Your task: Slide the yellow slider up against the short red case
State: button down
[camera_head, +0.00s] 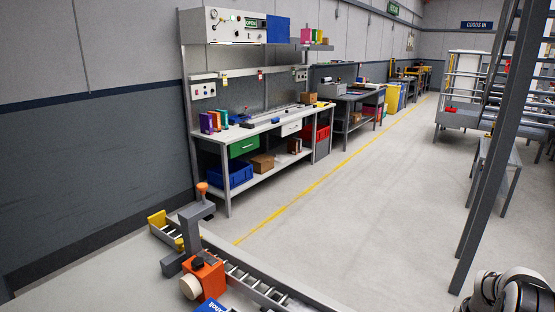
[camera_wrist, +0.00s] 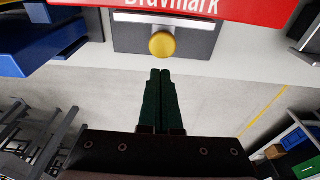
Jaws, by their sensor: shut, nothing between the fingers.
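In the wrist view, my gripper (camera_wrist: 160,73) shows two dark green fingers closed together with nothing between them. A round yellow piece (camera_wrist: 162,45) is just past the fingertips, on a dark grey plate with a pale bar; I cannot tell whether it is the yellow slider. A red body with white lettering (camera_wrist: 215,9) crosses the top edge, cut off by the frame; it may be the short red case, but its height cannot be judged. The fingertips appear apart from both. Neither the gripper nor a clear red case shows in the head view.
In the wrist view, a blue object (camera_wrist: 35,45) is at upper left. In the head view, an orange block (camera_head: 207,276) with a cream knob and a grey clamp (camera_head: 196,222) stand by a roller track (camera_head: 245,275). A blue lettered item (camera_head: 212,306) is cut off below.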

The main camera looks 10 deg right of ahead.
jog(key=shift+s+a, duration=1.45)
dwell(0.6)
jog(key=shift+w+d, duration=0.4)
jog(key=shift+w, duration=0.05)
jog(key=shift+r, duration=3)
